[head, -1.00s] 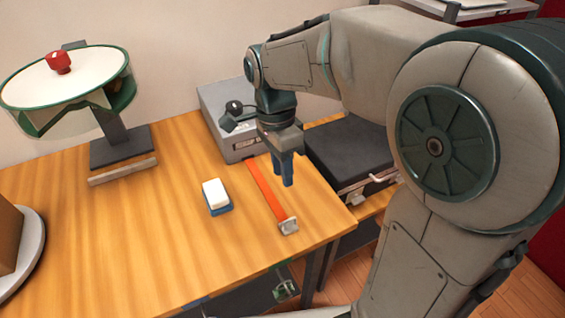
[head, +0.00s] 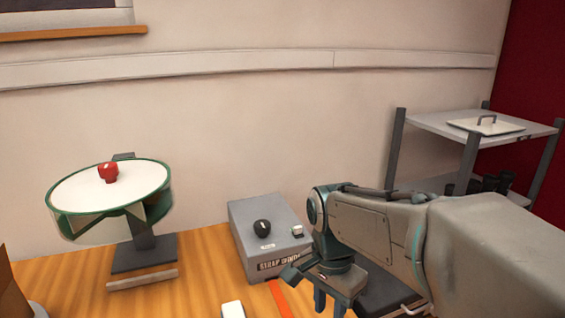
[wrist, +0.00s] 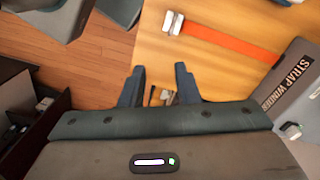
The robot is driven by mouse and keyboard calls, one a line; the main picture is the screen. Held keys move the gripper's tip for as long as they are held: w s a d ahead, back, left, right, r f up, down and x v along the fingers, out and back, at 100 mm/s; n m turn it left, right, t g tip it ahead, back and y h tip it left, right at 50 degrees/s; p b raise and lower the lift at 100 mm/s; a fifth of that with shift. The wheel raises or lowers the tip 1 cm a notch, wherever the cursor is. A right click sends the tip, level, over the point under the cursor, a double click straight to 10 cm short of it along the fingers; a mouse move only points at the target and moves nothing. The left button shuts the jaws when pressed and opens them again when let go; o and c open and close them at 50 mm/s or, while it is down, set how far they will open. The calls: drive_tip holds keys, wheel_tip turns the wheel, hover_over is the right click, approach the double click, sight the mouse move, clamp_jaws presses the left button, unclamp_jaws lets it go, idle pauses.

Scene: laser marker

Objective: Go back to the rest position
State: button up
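My gripper (wrist: 160,80) shows in the wrist view with its two blue fingers apart and nothing between them. It is above the right edge of the wooden table. In the head view my gripper (head: 332,303) hangs at the bottom, right of the orange strap (head: 279,298), with its fingertips near the frame's lower edge. In the wrist view the orange strap (wrist: 232,42) lies flat on the table with a metal buckle (wrist: 173,22) at its end, apart from my fingers.
The grey strap winder box (head: 262,225) stands against the wall, close left of my arm. A white block (head: 232,309) lies on the table. A grey shelf (head: 480,128) stands at right.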

drive_tip(key=s+d+f+n+t, duration=0.2)
drive_tip(key=s+d+n, duration=0.4)
drive_tip(key=n, duration=0.3)
drive_tip(key=shift+d+n+t, duration=0.15)
drive_tip(key=shift+n+t, duration=0.15)
drive_tip(key=shift+t, duration=0.5)
drive_tip(key=shift+s+f, duration=0.1)
idle(1.9)
